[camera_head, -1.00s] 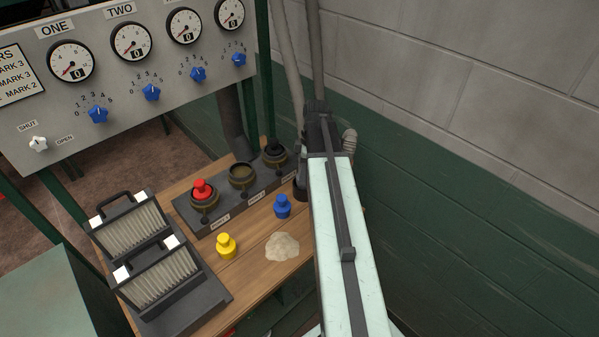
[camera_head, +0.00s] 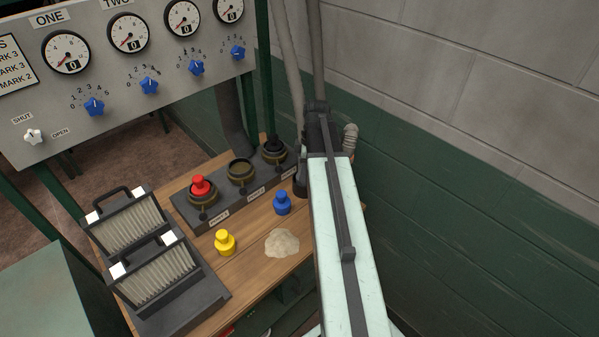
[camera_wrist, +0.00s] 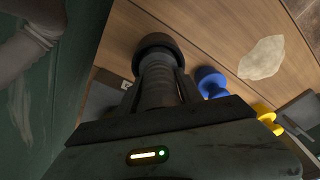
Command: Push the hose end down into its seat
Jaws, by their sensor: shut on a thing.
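The hose end (camera_wrist: 158,82) is a grey ribbed tube with a wider dark collar (camera_wrist: 156,42), in the middle of the wrist view. My gripper (camera_wrist: 160,90) is shut on the ribbed part, with a dark finger on each side. The collar shows against the wooden bench top. I cannot tell whether it touches the bench or sits in a seat. In the head view my arm hides most of the gripper and the hose end. A pale ribbed hose piece (camera_head: 350,138) shows just right of the arm's end.
On the bench (camera_head: 255,235) stand a blue plug (camera_head: 282,203), a yellow plug (camera_head: 225,243) and a pale patch (camera_head: 282,243). A socket block holds a red plug (camera_head: 201,187); its middle socket (camera_head: 241,171) looks empty. A filter unit (camera_head: 150,275) stands left. The wall (camera_head: 470,220) is close right.

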